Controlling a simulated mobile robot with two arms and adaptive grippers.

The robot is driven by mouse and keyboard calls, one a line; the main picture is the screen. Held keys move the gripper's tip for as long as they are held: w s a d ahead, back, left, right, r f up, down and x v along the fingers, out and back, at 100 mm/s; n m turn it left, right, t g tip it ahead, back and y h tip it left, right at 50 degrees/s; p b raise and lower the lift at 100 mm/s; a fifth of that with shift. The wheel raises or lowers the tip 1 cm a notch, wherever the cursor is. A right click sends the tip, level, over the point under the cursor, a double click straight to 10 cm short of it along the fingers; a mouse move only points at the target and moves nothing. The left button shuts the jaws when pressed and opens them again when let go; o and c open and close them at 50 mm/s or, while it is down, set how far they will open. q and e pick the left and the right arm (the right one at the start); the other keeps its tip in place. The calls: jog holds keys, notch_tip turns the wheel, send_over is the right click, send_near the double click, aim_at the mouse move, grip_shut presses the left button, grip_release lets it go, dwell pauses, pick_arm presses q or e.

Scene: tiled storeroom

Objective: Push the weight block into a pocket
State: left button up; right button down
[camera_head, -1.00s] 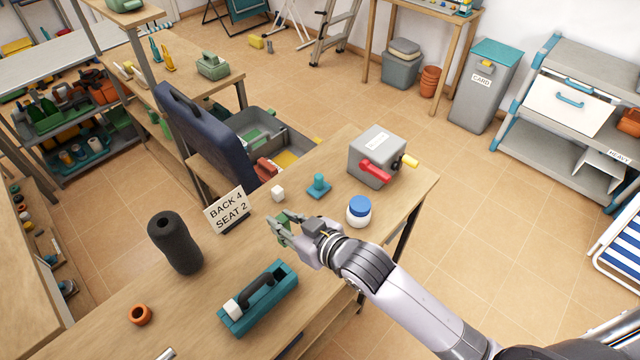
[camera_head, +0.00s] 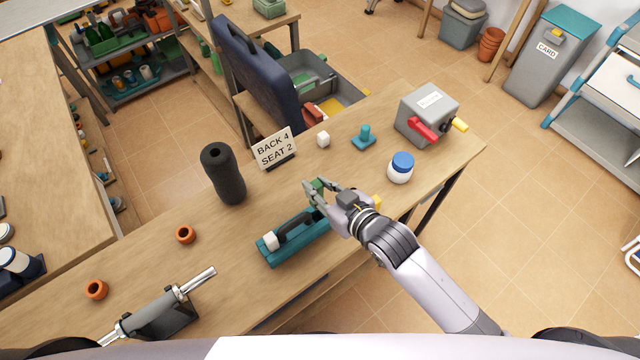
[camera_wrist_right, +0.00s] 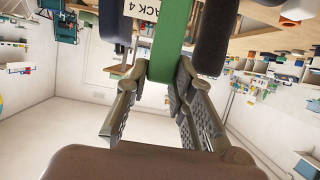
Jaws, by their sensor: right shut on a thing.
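My right gripper (camera_head: 316,196) is shut on a green block (camera_head: 320,185), held above the bench just behind a teal tray-like holder (camera_head: 315,246). In the right wrist view the green block (camera_wrist_right: 173,40) stands out long and upright between the fingers, its far end out of frame. A dark navy padded panel (camera_head: 262,75) with a handle stands at the bench's back edge. A sign (camera_head: 274,148) reading "BACK 4 SEAT 2" stands in front of it. I cannot make out a pocket opening. My left gripper is out of view.
A black foam cylinder (camera_head: 223,175) stands left of the sign. Orange rings and a grey tool (camera_head: 160,314) lie at front left.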

notch_tip(320, 180, down, 3)
jog(key=shift+r+b, duration=0.1)
jog(key=shift+b, duration=0.7)
jog(key=shift+f+b, duration=0.6)
jog(key=shift+f, duration=0.4)
jog(key=shift+p, duration=0.3)
jog(key=shift+p, duration=0.55)
jog(key=shift+f+b, duration=0.95)
jog(key=shift+f, duration=0.4)
jog(key=c, duration=1.4)
grip_release()
jog(key=shift+f, duration=0.1)
jog(key=shift+o, duration=0.5)
jog(key=shift+s, duration=0.1)
jog(key=shift+f, duration=0.1)
